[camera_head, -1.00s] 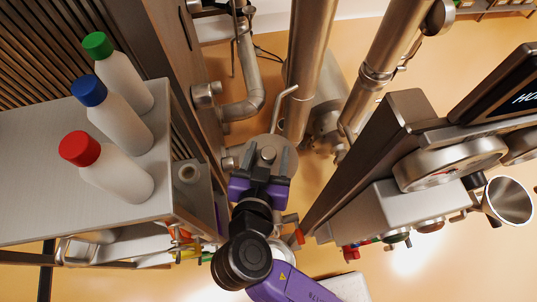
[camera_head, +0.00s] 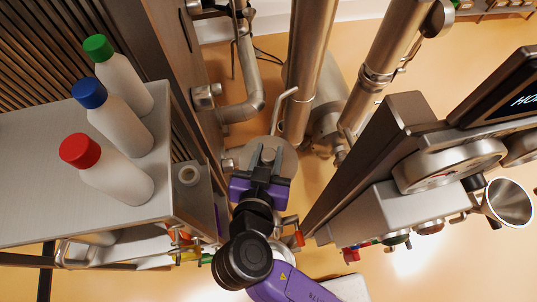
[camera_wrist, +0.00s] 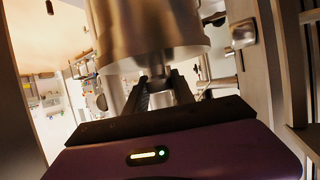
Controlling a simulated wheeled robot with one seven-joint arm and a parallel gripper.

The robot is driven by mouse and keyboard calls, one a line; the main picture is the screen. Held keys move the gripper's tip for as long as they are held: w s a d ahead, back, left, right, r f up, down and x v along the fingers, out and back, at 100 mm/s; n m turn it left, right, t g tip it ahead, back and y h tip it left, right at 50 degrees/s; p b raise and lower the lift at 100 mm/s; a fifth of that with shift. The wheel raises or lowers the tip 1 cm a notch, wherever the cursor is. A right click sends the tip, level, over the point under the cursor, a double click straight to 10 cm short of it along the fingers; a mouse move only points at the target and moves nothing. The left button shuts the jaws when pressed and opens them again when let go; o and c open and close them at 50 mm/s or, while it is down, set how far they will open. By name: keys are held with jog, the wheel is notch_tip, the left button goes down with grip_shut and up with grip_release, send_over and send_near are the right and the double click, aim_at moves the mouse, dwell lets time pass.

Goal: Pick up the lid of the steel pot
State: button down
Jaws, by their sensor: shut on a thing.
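My gripper (camera_head: 269,158) reaches down over a round steel lid (camera_head: 288,156) in the middle of the head view. Its two dark fingers are closed on the lid's small knob. In the wrist view, the knob (camera_wrist: 157,76) sits between the fingertips (camera_wrist: 160,88), with the steel pot's shiny cylindrical body (camera_wrist: 145,25) beyond it. The lid appears to be on the pot; I cannot tell whether there is a gap between them. In the head view the lid hides most of the pot.
A grey cabinet top (camera_head: 40,165) at left holds bottles with green (camera_head: 98,47), blue (camera_head: 89,93) and red (camera_head: 80,150) caps. Steel pipes (camera_head: 310,70) rise behind the pot. A dark column and a gauge unit (camera_head: 450,165) stand close on the right.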

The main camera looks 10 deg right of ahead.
aim_at(269, 154)
notch_tip(269, 154, up, 20)
dwell(0.4)
